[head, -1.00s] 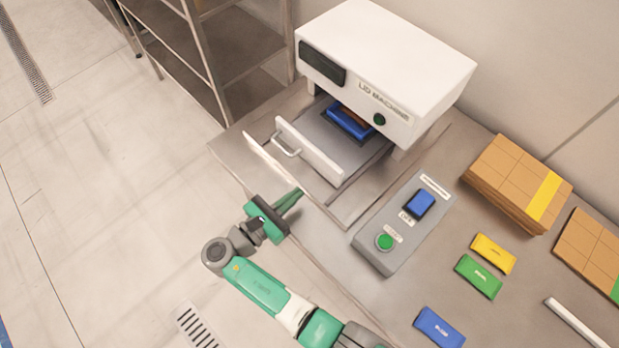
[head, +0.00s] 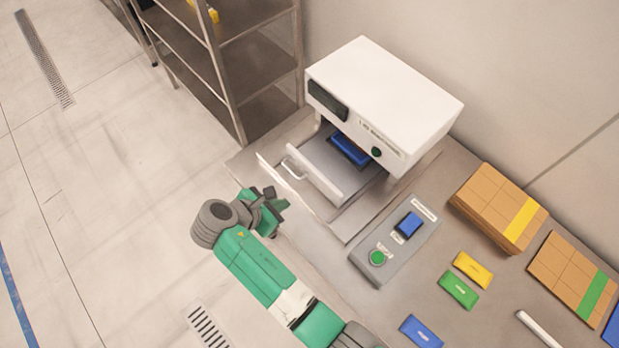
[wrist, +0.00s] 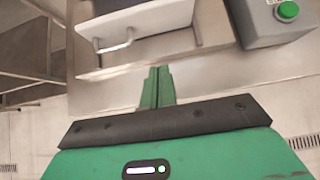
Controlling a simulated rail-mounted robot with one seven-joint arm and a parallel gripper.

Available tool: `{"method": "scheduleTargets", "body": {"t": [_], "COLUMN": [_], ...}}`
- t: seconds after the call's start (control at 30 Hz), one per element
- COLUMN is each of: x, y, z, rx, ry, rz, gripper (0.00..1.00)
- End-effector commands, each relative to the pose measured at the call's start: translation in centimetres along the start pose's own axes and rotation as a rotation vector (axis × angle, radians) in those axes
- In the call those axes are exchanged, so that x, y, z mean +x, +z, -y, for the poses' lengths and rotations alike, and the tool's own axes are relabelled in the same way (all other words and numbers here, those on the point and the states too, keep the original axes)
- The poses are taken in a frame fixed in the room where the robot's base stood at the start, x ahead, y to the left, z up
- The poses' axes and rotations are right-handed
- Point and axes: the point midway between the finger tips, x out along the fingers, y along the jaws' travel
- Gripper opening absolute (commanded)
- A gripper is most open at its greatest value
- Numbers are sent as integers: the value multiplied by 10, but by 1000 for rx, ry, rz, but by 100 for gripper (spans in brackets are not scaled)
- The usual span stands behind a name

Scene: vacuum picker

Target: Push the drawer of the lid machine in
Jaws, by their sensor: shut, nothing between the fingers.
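The lid machine (head: 390,85) is a white box on the counter against the wall. Its drawer (head: 328,160) is pulled out toward the front left, with a white front and a bar handle (head: 293,168). A blue item (head: 350,149) lies in the drawer near the machine's opening. In the wrist view the drawer front (wrist: 140,18) and handle (wrist: 115,42) show at the top. My gripper (head: 284,204) is shut and empty, in front of the drawer and apart from it. Its green fingers show in the wrist view (wrist: 157,87), pointing toward the drawer's side of the counter.
A grey control box (head: 395,240) with a green button and a blue block stands right of the drawer. Stacked cardboard (head: 495,205) and yellow, green and blue packets lie farther right. A metal shelf rack (head: 240,60) stands at the back left. The floor at left is clear.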

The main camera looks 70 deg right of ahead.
Motion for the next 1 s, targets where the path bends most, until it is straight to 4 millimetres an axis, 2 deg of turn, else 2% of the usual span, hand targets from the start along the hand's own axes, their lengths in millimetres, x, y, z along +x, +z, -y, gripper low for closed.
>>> {"method": "scheduleTargets", "body": {"t": [0.17,0.27,0.67,0.8,1.0], "x": [4,17,102,118,129], "y": [-1,-2,-4,13,24], "z": [0,0,0,0,0], "rx": [1,1,2,4,2], "ry": [3,0,-1,1,2], "rz": [-16,-15,-12,-12,-12], "gripper": [0,0,0,0,0]}}
